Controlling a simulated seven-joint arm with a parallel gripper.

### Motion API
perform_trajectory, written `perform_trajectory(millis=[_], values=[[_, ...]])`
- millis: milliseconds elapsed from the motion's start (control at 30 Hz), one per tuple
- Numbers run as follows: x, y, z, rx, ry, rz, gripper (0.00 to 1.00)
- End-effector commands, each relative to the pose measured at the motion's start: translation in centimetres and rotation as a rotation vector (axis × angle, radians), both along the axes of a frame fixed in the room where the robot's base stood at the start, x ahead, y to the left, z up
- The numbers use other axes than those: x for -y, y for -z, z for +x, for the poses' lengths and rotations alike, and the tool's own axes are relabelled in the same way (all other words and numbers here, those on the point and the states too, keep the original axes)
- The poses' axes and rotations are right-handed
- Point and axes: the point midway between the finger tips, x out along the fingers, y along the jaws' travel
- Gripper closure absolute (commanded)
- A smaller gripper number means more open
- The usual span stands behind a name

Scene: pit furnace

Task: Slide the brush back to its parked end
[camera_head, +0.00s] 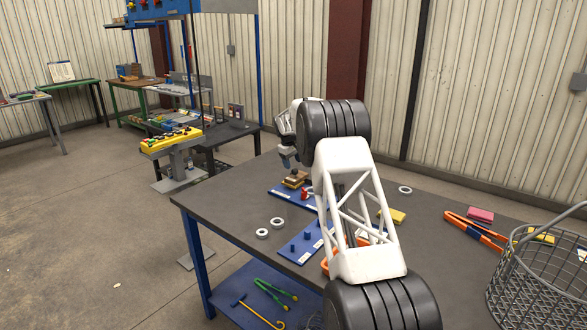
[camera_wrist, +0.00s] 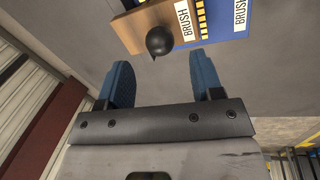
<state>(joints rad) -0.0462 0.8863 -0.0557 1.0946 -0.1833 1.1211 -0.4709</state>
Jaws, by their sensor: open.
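The brush (camera_head: 294,179) is a brown wooden block near the far edge of the dark table, on a blue base plate (camera_head: 281,194). In the wrist view the brush (camera_wrist: 134,30) has a round black knob and a white "BRUSH" label. The blue plate (camera_wrist: 222,22) extends to the right of it there, with yellow marks and a second "BRUSH" label. My gripper (camera_head: 288,164) is just above the brush. Its two blue fingers are apart and empty in the wrist view (camera_wrist: 165,68), with the knob ahead of the gap between them. No contact with the knob shows.
A red part (camera_head: 306,194) stands on the plate beside the brush. Another blue board (camera_head: 300,245) with pegs and two pale rings (camera_head: 270,228) lie nearer. Orange-handled tongs (camera_head: 474,230) and a wire basket (camera_head: 540,275) are at the right. My arm hides the table's middle.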

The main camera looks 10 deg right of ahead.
Motion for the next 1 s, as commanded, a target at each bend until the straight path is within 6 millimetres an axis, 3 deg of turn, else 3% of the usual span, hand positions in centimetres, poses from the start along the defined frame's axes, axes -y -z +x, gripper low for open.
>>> perform_trajectory(millis=[300, 800, 1000], values=[[-0.5, -2.9, -0.3, 0.0, 0.0, 0.0, 0.4], [-0.5, -3.3, -0.5, 0.0, 0.001, 0.001, 0.4], [-0.4, -4.7, -1.5, 0.004, 0.011, 0.005, 0.4]])
